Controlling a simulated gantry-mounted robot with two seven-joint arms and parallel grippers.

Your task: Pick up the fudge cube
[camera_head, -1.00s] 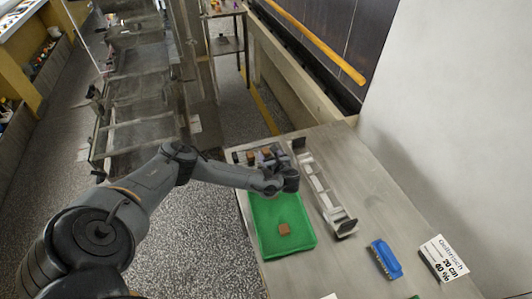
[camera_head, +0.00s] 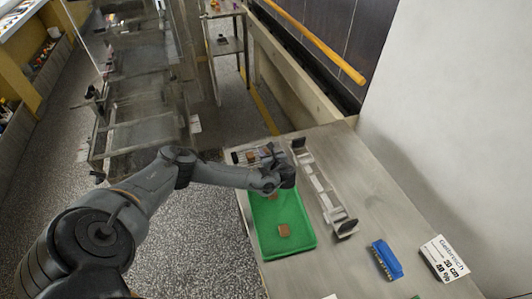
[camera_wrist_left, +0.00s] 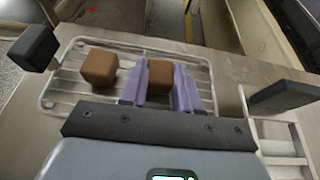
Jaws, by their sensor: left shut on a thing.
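My left gripper (camera_head: 268,157) reaches over the wire rack at the far end of the table. In the left wrist view its purple fingers (camera_wrist_left: 160,88) are shut on a brown fudge cube (camera_wrist_left: 160,75), one finger on each side. A second brown cube (camera_wrist_left: 99,67) sits on the wire rack (camera_wrist_left: 52,99) to the left of the held one; it also shows in the head view (camera_head: 251,157). Whether the held cube is clear of the rack is hard to tell. My right gripper is not in view.
A green tray (camera_head: 297,246) in front of the rack holds a brown cube (camera_head: 284,230), with another brown piece (camera_head: 272,197) partly under my arm. A metal frame (camera_head: 322,190), blue brush (camera_head: 386,260) and printed sign (camera_head: 443,257) lie to the right.

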